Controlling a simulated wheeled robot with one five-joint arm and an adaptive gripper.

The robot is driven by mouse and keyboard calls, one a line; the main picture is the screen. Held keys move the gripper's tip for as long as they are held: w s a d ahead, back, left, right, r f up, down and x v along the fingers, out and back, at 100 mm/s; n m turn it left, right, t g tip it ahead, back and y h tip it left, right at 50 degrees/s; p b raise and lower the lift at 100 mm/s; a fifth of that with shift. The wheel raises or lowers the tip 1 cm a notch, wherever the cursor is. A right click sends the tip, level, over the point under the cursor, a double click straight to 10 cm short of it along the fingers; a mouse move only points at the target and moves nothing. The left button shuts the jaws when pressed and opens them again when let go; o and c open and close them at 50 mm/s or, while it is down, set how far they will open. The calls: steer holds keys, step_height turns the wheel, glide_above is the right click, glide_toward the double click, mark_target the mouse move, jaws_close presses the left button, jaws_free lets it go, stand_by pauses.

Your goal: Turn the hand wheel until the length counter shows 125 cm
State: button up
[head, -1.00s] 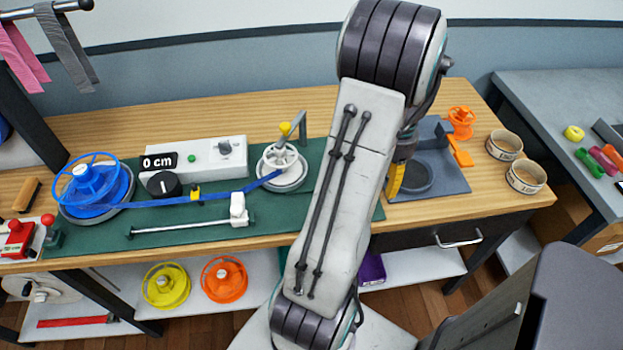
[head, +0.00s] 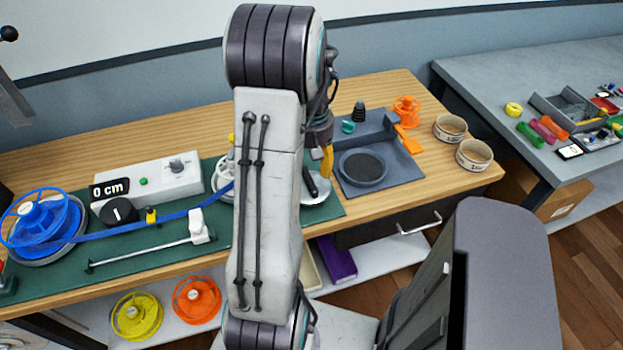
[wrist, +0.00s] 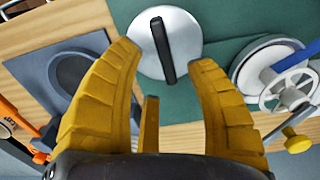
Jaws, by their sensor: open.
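The length counter (head: 110,188) reads 0 cm on a white box. The white spoked hand wheel (wrist: 290,88) with a yellow knob (wrist: 297,140) sits above a round spool at the right of the wrist view. In the head view the wheel (head: 224,170) is mostly hidden behind my arm. A blue strap (head: 130,227) runs from the blue reel (head: 42,225) towards it. My gripper (wrist: 163,55) is open and empty. A pale disc with a black bar handle (wrist: 162,50) shows between and beyond its fingertips; the wheel lies to the right of the fingers. In the head view my gripper (head: 327,162) is partly hidden.
A grey tray with a round recess (head: 364,168) stands right of my gripper, with an orange wheel (head: 405,110) behind it. Two tape rolls (head: 474,155) lie near the right bench end. A white slider (head: 199,226) stands on the green mat. Yellow (head: 136,315) and orange reels sit below.

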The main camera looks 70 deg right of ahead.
mark_target(312, 179)
steer(key=shift+f, duration=3.05)
steer(key=shift+c, duration=0.3)
jaws_close()
